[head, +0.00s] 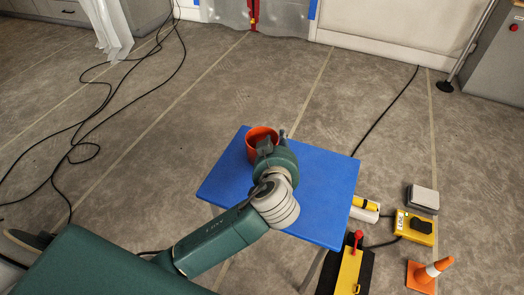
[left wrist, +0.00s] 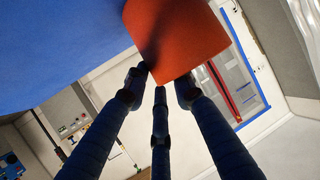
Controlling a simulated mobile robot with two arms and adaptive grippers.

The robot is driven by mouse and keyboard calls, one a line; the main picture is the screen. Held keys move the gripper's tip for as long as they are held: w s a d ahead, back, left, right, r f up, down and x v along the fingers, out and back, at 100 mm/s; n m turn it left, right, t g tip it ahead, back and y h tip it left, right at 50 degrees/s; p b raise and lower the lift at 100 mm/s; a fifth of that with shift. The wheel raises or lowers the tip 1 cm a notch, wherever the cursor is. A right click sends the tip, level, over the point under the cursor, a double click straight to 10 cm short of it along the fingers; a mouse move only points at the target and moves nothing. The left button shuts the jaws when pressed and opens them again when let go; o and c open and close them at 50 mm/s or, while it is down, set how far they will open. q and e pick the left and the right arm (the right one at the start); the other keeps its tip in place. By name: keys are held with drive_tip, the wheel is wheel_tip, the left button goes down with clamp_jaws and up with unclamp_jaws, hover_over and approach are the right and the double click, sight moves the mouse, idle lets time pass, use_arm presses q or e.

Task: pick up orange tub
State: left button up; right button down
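The orange tub (head: 257,136) stands upright on the blue table (head: 325,190), near its back left part. In the left wrist view the tub (left wrist: 175,35) fills the top middle, turned over by the camera angle. My left gripper (head: 274,139) is just in front and to the right of the tub, partly hiding it. In the left wrist view the gripper's dark fingers (left wrist: 160,88) are spread, with their tips close to the tub's rim. Whether they touch it I cannot tell. My right gripper is not in view.
Black cables (head: 80,140) lie on the floor at left. The table's right part is bare.

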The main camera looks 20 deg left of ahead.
use_arm(q)
drive_tip(key=shift+w, duration=0.15)
clamp_jaws()
